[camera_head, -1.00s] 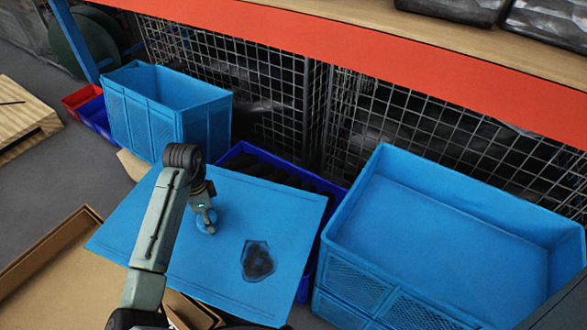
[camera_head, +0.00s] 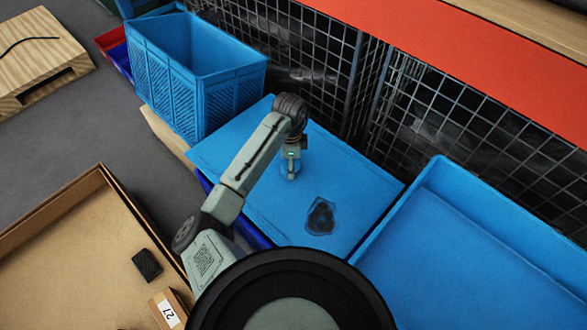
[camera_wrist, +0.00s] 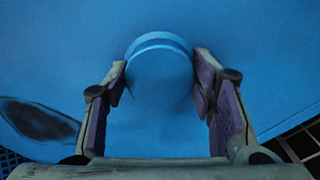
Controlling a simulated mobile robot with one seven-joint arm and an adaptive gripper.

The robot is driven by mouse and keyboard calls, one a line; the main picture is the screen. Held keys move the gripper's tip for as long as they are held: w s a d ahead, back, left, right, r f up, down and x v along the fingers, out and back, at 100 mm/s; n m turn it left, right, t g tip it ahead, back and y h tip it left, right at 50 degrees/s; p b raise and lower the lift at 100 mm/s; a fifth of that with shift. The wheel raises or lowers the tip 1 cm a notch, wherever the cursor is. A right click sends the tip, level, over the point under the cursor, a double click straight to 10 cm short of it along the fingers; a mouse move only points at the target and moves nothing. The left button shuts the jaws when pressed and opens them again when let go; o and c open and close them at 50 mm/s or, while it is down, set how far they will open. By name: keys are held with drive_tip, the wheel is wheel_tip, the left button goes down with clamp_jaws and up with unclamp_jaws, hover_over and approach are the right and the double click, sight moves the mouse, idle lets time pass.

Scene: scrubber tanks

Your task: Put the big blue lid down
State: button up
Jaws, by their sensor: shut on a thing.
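The big blue lid (camera_head: 245,148) is a flat blue sheet with a dark stain (camera_head: 320,216) on it. In the head view it lies over the dark blue crate (camera_head: 250,232), whose wall shows below its near left edge. I cannot tell whether the lid touches the crate all round. My gripper (camera_head: 291,176) points down at the lid's middle. In the wrist view my gripper (camera_wrist: 162,95) is shut on the lid's round blue knob (camera_wrist: 160,68), with a purple-padded finger on each side. The lid also fills most of the wrist view (camera_wrist: 60,45).
A tall blue crate (camera_head: 215,105) stands behind left, and a wide blue crate (camera_head: 440,240) at right. A wire mesh fence (camera_head: 335,65) runs behind. A cardboard box (camera_head: 60,250) with a black block (camera_head: 147,264) is at front left. Grey floor (camera_head: 100,120) is free at left.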

drive_tip(key=shift+f, duration=1.85)
drive_tip(key=shift+f, duration=0.1)
drive_tip(key=o, duration=1.3)
drive_tip(key=shift+o, duration=0.2)
